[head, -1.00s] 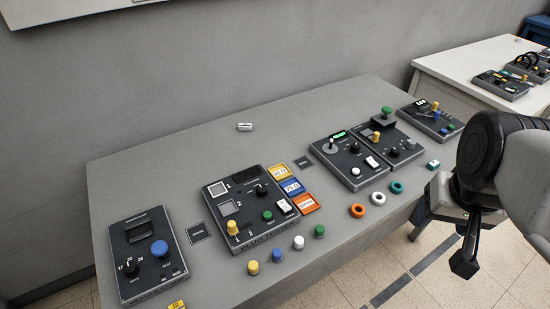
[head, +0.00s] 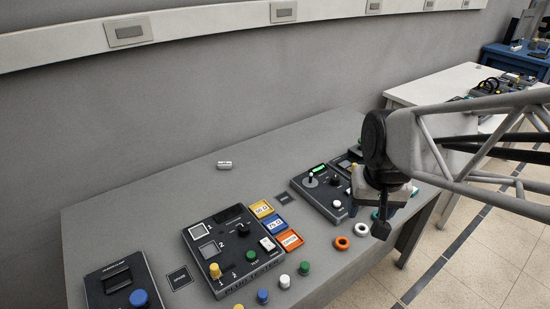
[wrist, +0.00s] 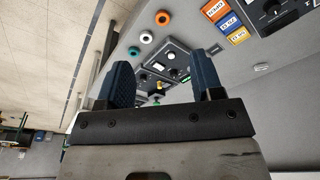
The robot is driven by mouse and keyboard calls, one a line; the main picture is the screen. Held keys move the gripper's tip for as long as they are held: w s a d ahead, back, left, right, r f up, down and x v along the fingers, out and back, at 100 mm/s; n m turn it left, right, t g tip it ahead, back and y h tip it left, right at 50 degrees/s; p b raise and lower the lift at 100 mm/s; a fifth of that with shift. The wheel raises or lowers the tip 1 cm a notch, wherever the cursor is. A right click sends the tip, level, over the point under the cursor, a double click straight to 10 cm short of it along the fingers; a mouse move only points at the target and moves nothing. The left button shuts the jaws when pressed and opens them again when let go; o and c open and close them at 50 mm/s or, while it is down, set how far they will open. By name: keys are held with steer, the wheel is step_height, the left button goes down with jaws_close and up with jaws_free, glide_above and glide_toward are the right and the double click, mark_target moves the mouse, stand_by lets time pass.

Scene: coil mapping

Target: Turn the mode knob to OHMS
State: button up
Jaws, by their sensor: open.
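The PLUG TESTER panel (head: 228,286) lies on the grey bench in the head view. It has a black knob (head: 243,230) near its upper right; its labels are too small to read, so I cannot tell whether it is the mode knob or where it points. Part of this panel also shows at the top right of the wrist view (wrist: 294,20). My gripper (head: 381,229) hangs over the bench's right part, to the right of the panel and apart from it. In the wrist view its two blue fingers (wrist: 165,75) are spread and empty.
Yellow, blue and orange tiles (head: 291,240) lie beside the tester. Several coloured plugs (head: 284,282) stand in front. Orange (head: 342,243) and white rings lie below my gripper. Another panel (head: 320,185) is partly behind my arm. The bench's back left is clear.

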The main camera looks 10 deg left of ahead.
steer(key=w+a+f+n+g, duration=0.1)
steer(key=w+a+f, duration=0.25)
steer(key=a, duration=0.35)
steer(key=w+a+f, duration=0.3)
steer(key=w+a, duration=0.2)
steer(key=a, duration=0.2)
steer(key=n, duration=0.1)
glide_above(244, 228)
steer(key=shift+g, duration=0.4)
step_height(244, 228, down, 10)
steer(key=shift+a+f, duration=0.1)
steer(key=shift+f, duration=0.1)
steer(key=shift+f, duration=3.9)
steer(key=c, duration=0.9)
